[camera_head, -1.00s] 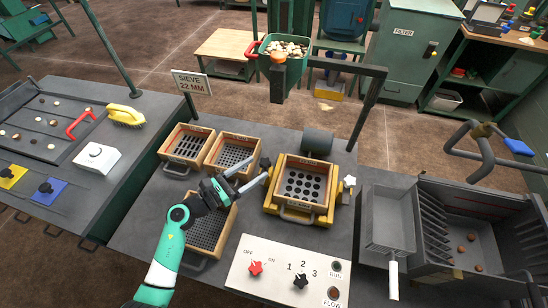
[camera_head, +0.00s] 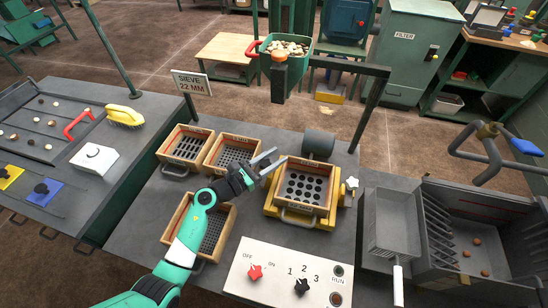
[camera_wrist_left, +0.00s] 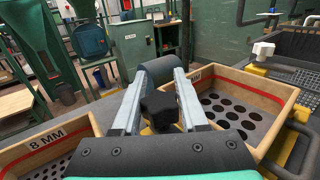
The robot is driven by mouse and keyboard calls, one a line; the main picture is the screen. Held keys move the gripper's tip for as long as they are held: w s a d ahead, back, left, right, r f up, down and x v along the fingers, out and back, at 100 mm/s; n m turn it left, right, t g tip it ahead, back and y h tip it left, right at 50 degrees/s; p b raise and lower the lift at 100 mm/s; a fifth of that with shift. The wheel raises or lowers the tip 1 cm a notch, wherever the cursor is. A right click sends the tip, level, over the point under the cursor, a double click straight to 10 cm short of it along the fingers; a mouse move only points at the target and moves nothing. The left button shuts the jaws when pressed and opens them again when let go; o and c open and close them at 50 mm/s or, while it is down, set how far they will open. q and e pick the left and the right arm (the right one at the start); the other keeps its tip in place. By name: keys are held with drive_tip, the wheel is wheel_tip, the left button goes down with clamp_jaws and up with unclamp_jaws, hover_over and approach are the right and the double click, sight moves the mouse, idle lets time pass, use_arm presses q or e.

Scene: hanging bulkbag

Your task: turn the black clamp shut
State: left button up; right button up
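The black clamp (camera_wrist_left: 160,108) is a star-shaped knob at the left side of the sieve shaker. In the left wrist view it sits between the fingers of my left gripper (camera_wrist_left: 160,74), with a gap visible on both sides. In the head view the left gripper (camera_head: 280,154) is open at the shaker's left edge, and its hand and fingers largely hide the black clamp. A wooden-framed sieve with large round holes (camera_head: 304,187) sits in the yellow shaker. A white clamp (camera_head: 352,183) is on the shaker's right side. My right gripper is not in view.
Several wooden sieves, including one behind-left (camera_head: 187,148), lie left of the shaker. A control panel (camera_head: 285,272) with red and black knobs is in front. A dark cylinder (camera_head: 318,144) stands behind the shaker. A metal scoop tray (camera_head: 392,222) is to the right.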

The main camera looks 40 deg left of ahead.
use_arm(q)
clamp_jaws()
drive_tip(key=shift+s+a+n+g+y+p, duration=0.15)
drive_tip(key=shift+a+n+g+y+p, duration=0.45)
drive_tip(key=shift+n+y, duration=1.55)
drive_tip(key=shift+s+a+n+g+y+p, duration=0.2)
drive_tip(key=shift+n+g+y+p, duration=0.9)
drive_tip(key=shift+y, duration=1.75)
drive_tip(key=shift+s+a+n+g+y+p, duration=0.1)
drive_tip(key=shift+a+n+g+y+p, duration=0.4)
drive_tip(key=shift+n+y, duration=1.75)
drive_tip(key=shift+y, duration=0.45)
